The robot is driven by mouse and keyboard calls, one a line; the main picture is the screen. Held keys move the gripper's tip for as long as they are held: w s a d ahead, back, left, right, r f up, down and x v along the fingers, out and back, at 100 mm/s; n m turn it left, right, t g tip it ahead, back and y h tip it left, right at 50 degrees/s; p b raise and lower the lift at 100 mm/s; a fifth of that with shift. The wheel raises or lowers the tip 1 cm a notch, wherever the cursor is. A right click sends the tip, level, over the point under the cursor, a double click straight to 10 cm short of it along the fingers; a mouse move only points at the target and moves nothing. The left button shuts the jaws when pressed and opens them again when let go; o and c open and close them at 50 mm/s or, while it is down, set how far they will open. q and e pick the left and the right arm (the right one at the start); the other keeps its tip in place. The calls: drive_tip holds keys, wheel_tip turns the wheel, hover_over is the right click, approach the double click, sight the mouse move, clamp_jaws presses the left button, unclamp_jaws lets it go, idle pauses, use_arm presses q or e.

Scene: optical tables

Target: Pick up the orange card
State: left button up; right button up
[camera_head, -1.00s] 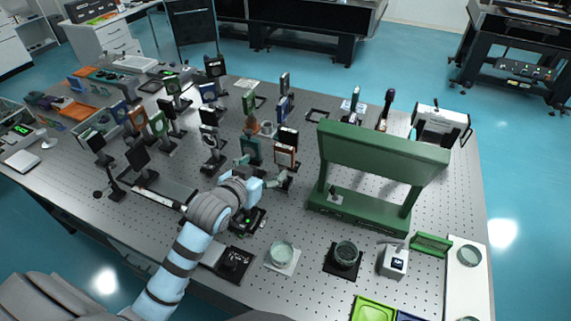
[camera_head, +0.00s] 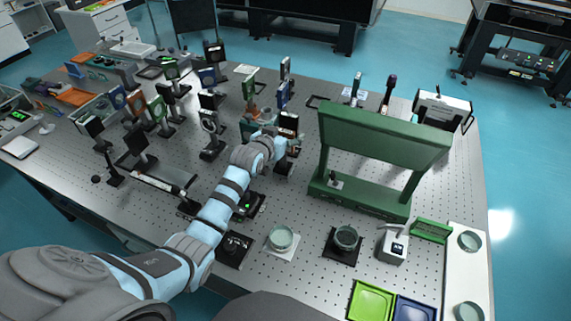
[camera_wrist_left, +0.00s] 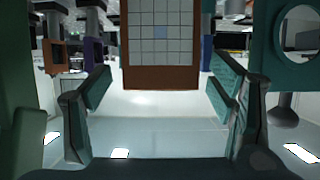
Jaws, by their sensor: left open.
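The orange card (camera_wrist_left: 160,75) has an orange-brown border around a pale grid with one bluish square. In the left wrist view it stands upright straight ahead, at the top centre, and its top is cut off. In the left wrist view my left gripper (camera_wrist_left: 160,92) is open. Its fingers are spread wide to either side of the card's lower edge, with nothing held between them. I cannot tell whether the fingertips reach the card. My right gripper is not in view.
Several mounted optics stand close by on the table, including a round teal-framed one (camera_wrist_left: 300,35) at right in the wrist view. A large green frame (camera_head: 385,145) stands to the right. Glass dishes (camera_head: 281,238) and a green tray (camera_head: 371,302) are nearer.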

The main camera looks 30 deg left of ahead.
use_arm(q)
drive_tip(key=shift+s+r, duration=0.1)
drive_tip(key=shift+c, duration=1.4)
clamp_jaws()
drive_tip(key=shift+r, duration=0.15)
